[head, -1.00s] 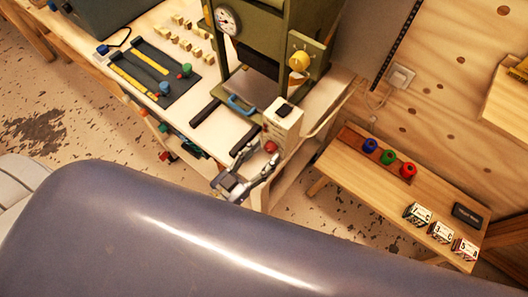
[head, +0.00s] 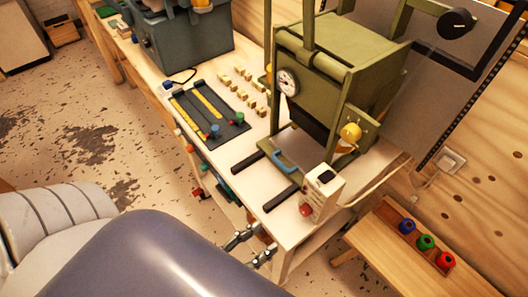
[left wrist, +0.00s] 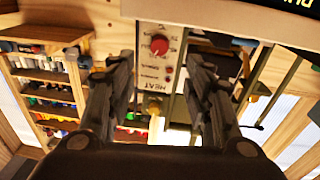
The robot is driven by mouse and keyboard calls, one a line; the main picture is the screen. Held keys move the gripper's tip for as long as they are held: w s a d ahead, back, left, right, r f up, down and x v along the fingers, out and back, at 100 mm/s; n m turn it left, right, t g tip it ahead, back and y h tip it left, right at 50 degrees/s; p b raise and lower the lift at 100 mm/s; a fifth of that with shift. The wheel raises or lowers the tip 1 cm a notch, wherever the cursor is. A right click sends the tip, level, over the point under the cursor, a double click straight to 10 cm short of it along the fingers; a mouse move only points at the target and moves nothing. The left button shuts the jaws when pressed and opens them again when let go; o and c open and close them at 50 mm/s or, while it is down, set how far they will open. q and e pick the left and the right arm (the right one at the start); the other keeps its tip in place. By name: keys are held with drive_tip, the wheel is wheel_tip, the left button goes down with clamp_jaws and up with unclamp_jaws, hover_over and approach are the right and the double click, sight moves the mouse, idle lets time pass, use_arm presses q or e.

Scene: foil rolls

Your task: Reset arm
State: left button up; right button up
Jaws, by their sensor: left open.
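My left gripper (head: 254,246) shows at the bottom middle of the head view, beside the front edge of the workbench. Its two fingers are apart with nothing between them. In the left wrist view the open fingers (left wrist: 160,65) frame a panel marked HEAT (left wrist: 160,50) with a red knob, seen upside down beyond them. My right gripper is not in view. A large grey-violet part of my own body covers the lower left of the head view.
An olive press (head: 340,70) with a gauge stands on the workbench (head: 215,165). A white control box (head: 321,195) with a red button stands at its front corner, close to my gripper. Blue, green and red rolls (head: 425,242) sit on a low wooden bench at right.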

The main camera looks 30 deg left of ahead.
use_arm(q)
drive_tip(key=s+a+f+g+y, duration=0.2)
drive_tip(key=f+g, duration=0.1)
drive_tip(key=f, duration=0.6)
drive_tip(key=s+a+f+n+g+y, duration=0.1)
drive_tip(key=a+f+g+y, duration=0.1)
drive_tip(key=f, duration=0.8)
drive_tip(key=s+a+f+g+y, duration=0.1)
drive_tip(key=s+a+f+g, duration=0.15)
drive_tip(key=f, duration=0.65)
drive_tip(key=s+f+g+y, duration=0.2)
drive_tip(key=s+f+g, duration=0.6)
drive_tip(key=s+f, duration=0.5)
drive_tip(key=shift+s+a+f+n+y, duration=0.2)
drive_tip(key=shift+s+n+y, duration=0.15)
drive_tip(key=shift+s, duration=0.85)
